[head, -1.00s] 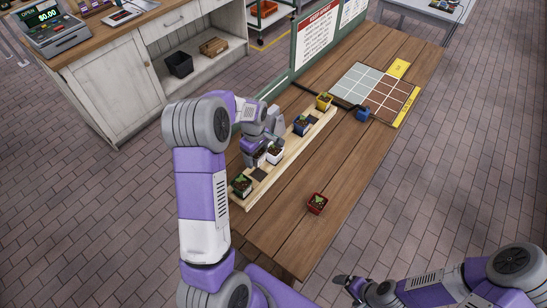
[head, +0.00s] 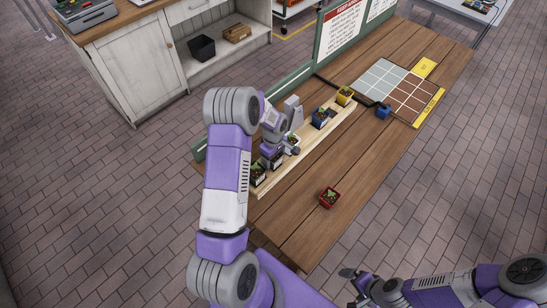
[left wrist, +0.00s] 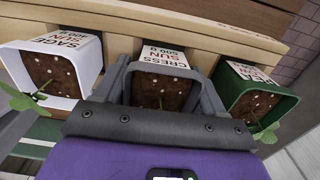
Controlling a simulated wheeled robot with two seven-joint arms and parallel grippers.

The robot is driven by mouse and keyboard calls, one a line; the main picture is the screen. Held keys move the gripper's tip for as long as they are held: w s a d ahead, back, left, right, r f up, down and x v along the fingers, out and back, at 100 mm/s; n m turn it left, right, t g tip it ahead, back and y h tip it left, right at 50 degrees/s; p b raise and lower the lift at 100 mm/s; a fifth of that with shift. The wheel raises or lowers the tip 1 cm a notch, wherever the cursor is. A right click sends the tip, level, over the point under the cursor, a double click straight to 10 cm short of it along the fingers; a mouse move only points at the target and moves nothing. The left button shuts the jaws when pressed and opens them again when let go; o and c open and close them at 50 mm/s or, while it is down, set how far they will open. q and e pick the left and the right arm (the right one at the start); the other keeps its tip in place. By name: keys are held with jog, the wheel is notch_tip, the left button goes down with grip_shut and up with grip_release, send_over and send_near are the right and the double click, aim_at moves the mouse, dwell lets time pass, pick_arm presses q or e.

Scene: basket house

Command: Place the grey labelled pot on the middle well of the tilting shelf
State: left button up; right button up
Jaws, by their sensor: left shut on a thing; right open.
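The grey pot (left wrist: 160,91), with a white label reading CRESS SUN, holds soil. My left gripper (head: 271,156) is shut on it, one finger on each side in the left wrist view. It is at the wooden shelf (head: 304,139), between the white SAGE pot (left wrist: 52,66) and the green pot (left wrist: 255,100). In the head view the arm and gripper hide much of it; I cannot tell whether it rests in a well. My right gripper (head: 352,283) is open and empty, off the table's near edge.
On the shelf, a blue pot (head: 320,119) and a yellow pot (head: 345,97) stand farther along. A red pot (head: 329,197) sits on the table (head: 300,222). A green board stands behind the shelf. A gridded panel (head: 402,90) lies at the far end.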

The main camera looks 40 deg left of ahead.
pick_arm(q)
jog(key=shift+f, duration=0.1)
jog(key=o, duration=1.5)
jog(key=shift+c, duration=0.2)
jog(key=shift+r, duration=0.25)
notch_tip(320, 180, up, 12)
jog(key=shift+f, duration=0.1)
